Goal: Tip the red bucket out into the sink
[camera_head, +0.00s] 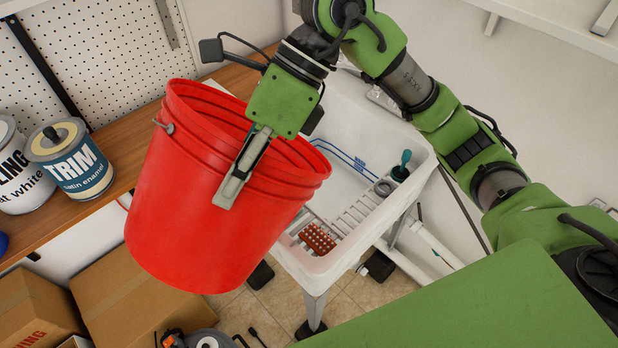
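A large red bucket (205,215) is in the left middle of the head view, held up off the floor with its mouth upward and somewhat tilted. My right gripper (236,178) is at its rim. One finger lies along the outside of the wall; the other is hidden, apparently inside. The white sink (421,172) stands to the right, partly covered by the bucket and my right arm. The bucket's rim overlaps the sink's left side in the picture. Only a little of the bucket's inside shows, so I cannot tell what it holds. My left gripper is not in view.
A wooden bench (124,131) on the left carries paint cans (71,158). Cardboard boxes (129,300) and a tool (205,338) are below. The sink contains a red brush (317,239) and a green-handled item (402,166). A white shelf (560,27) is at upper right.

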